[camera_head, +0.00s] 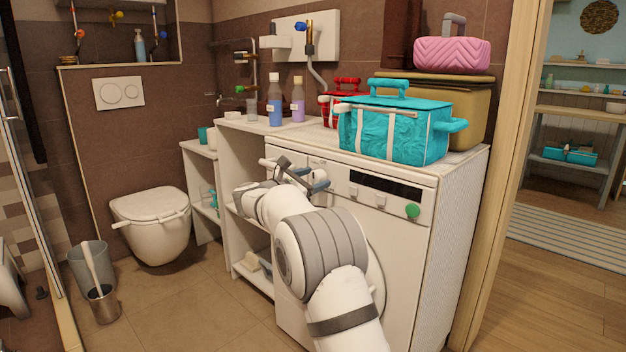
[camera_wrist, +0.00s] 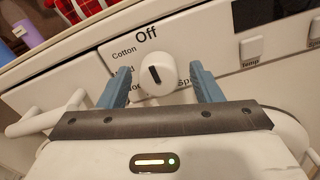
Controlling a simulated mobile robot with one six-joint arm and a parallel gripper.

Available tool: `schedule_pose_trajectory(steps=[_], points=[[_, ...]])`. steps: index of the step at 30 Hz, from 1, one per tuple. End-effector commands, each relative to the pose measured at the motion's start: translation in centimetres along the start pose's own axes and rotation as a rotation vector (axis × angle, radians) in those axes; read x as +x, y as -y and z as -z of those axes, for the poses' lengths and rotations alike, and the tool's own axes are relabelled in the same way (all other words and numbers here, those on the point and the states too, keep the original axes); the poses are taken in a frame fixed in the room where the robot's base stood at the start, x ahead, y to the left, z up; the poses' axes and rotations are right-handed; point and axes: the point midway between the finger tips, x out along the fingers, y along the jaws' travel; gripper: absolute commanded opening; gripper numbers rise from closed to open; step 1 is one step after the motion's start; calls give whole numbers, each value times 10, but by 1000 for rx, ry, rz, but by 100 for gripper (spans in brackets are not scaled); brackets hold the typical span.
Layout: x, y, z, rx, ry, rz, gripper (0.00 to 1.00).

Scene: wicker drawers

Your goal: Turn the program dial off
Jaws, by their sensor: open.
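The program dial (camera_wrist: 157,66) is a white round knob with a short black mark, on the white front panel of the washing machine (camera_head: 403,238). The mark is close to upright, tilted a little. The printed word "Off" stands above the dial, and "Cotton" and partly hidden labels sit around it. My gripper (camera_wrist: 161,84) is open, with one blue-grey finger on each side of the dial. I cannot tell whether either finger touches it. In the head view my gripper (camera_head: 305,178) is at the left of the panel; the dial cannot be made out there.
The panel also has a dark display (camera_head: 385,185), small buttons and a green round button (camera_head: 412,211). A white drawer handle (camera_wrist: 42,118) is left of my gripper. A turquoise bag (camera_head: 385,135) and a red checked bag (camera_head: 340,108) stand on top.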

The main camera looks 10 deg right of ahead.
Motion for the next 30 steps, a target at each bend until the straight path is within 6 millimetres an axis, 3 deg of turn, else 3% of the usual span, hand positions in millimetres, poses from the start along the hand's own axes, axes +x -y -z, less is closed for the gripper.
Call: schedule_pose_trajectory(steps=[9,13,25,28,30], points=[[-53,0,-2,-2,-2,-2,59],[-68,0,-1,0,-1,0,59],[-73,1,-1,-3,-1,-1,59],[-70,-4,-19,-43,-3,-37,59],[-68,-12,-44,-118,-6,-100,59]])
